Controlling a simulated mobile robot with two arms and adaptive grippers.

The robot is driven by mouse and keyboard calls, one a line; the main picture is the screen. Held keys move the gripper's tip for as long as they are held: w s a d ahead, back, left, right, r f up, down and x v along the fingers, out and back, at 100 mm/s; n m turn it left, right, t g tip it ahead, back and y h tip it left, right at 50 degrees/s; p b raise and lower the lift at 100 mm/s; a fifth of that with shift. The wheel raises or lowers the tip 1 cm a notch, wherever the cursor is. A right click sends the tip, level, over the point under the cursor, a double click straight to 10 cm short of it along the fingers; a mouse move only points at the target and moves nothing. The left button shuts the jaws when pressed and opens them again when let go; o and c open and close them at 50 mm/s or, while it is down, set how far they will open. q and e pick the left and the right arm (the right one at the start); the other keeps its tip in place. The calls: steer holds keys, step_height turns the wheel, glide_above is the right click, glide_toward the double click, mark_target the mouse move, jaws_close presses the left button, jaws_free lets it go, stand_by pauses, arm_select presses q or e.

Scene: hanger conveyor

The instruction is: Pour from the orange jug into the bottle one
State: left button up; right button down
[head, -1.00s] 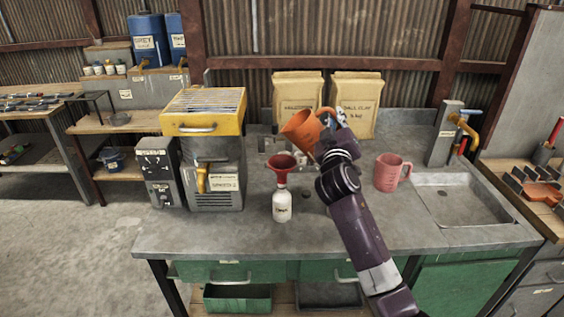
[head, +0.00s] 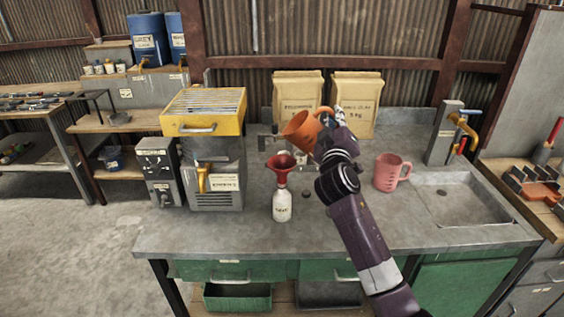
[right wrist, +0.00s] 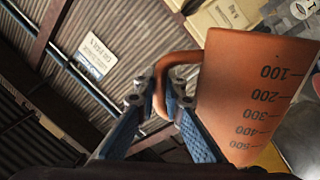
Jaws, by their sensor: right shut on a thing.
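The orange jug (head: 301,131) is in the air above the bench, tilted with its mouth toward the lower left. My right gripper (head: 326,118) is shut on its handle; the right wrist view shows the blue fingers (right wrist: 168,98) around the handle and the measuring marks on the jug (right wrist: 262,90). The white bottle (head: 282,206) stands upright on the bench with a red funnel (head: 281,166) in its neck. The jug's lip is above and slightly right of the funnel. No stream of liquid shows. The bottle's label is too small to read. My left gripper is not in view.
A pink jug (head: 388,173) stands right of my right arm, beside the sink (head: 447,203). A grey machine with a yellow top (head: 203,112) stands left of the bottle. Two paper sacks (head: 297,94) stand at the back. The bench front left of the bottle is clear.

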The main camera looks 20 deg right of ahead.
mark_target(317, 116)
steer(key=shift+w+a+r+n+p, duration=0.1)
steer(key=shift+a+r+n+p, duration=0.35)
steer(key=shift+n, duration=0.45)
stand_by(0.4)
steer(key=shift+w+a+r+n+t+y+p, duration=0.15)
steer(key=shift+a+n+t+y+p, duration=0.3)
steer(key=shift+n, duration=0.65)
stand_by(0.6)
steer(key=shift+w+a+f+n+y, duration=0.15)
steer(key=shift+w+a+n, duration=0.05)
steer(key=shift+a+n, duration=0.6)
steer(key=shift+w+a+f+n+y, duration=0.1)
steer(key=shift+w+a+f+n, duration=0.1)
steer(key=shift+a+n, duration=0.6)
stand_by(1.6)
steer(key=shift+d, duration=0.2)
steer(key=shift+d, duration=0.1)
steer(key=d+m+b, duration=0.1)
steer(key=m, duration=0.1)
steer(key=s+d+m+h, duration=0.1)
steer(key=d+m, duration=0.1)
steer(key=shift+m+g+b, duration=0.35)
steer(key=shift+m+b, duration=0.05)
steer(key=shift+d+r+m, duration=0.1)
steer(key=shift+d+m, duration=0.2)
steer(key=shift+m, duration=0.1)
steer(key=shift+s, duration=0.1)
